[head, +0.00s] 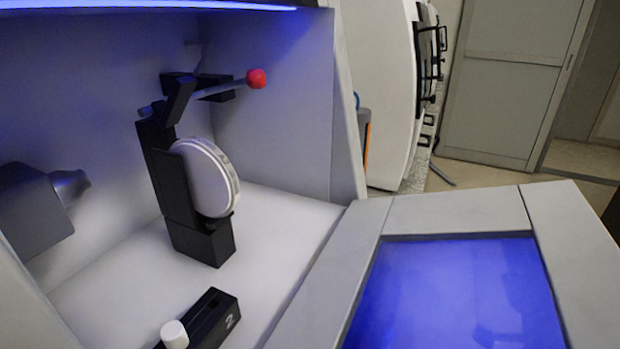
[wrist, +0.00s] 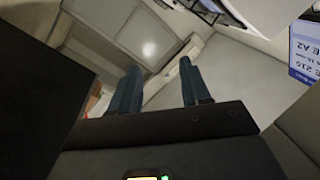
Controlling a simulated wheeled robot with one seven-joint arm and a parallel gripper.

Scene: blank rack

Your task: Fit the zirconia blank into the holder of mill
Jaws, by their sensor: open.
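The zirconia blank (head: 206,178), a thick white disc, stands on edge in the black holder (head: 170,185) inside the mill chamber. Its lower edge rests at the holder's black foot block (head: 205,243), and its flat face is turned to the front. A lever with a red ball knob (head: 257,78) sticks out to the right above the blank, from the top of the holder. I cannot tell whether the lever clamps the blank. My gripper (wrist: 158,84) shows only in the wrist view. Its two dark blue fingers are apart with nothing between them, away from the blank.
A grey spindle (head: 40,208) juts from the chamber's left side. A blue panel (head: 460,295) lies at the right front. The chamber floor right of the holder is clear.

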